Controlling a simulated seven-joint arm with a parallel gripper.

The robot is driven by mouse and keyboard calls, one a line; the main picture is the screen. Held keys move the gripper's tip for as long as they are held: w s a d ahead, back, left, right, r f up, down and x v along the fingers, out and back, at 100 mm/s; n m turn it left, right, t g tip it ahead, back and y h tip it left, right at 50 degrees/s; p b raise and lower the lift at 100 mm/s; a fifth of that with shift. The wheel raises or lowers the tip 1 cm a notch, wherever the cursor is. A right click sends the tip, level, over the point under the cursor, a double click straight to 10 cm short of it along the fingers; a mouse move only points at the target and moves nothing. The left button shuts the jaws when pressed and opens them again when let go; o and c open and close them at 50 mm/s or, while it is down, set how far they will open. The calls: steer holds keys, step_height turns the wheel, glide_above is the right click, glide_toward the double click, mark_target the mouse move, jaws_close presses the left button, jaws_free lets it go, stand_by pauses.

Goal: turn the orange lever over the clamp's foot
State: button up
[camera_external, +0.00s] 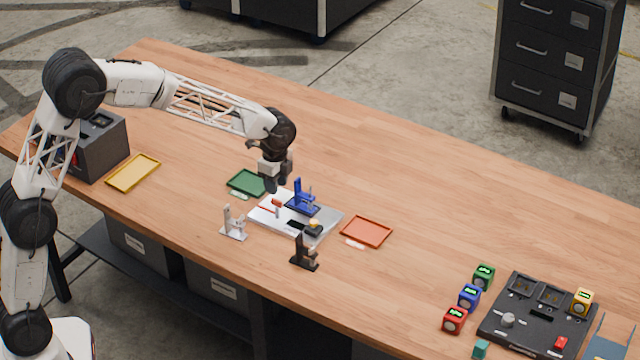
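A small orange-red lever (277,203) stands near the back left of a pale metal plate (262,220) on the table. A blue clamp (301,198) stands on the plate just right of the lever; a dark blue flat part lies at its bottom. I cannot tell whether the lever lies over the clamp's foot. My gripper (275,186) points down just above and behind the lever, close to it in the picture. Whether it touches the lever is too small to tell. Its fingers are dark and their gap cannot be made out.
A silver clamp (233,224) and a black clamp (304,254) stand in front of the plate. A green tray (247,183) is behind left, an orange tray (367,231) right. A black panel (530,325) with coloured blocks sits far right. The table's back right is clear.

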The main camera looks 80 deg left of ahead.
mark_target(277, 200)
steer(key=shift+f, duration=2.8)
steer(key=shift+c, duration=0.4)
jaws_close()
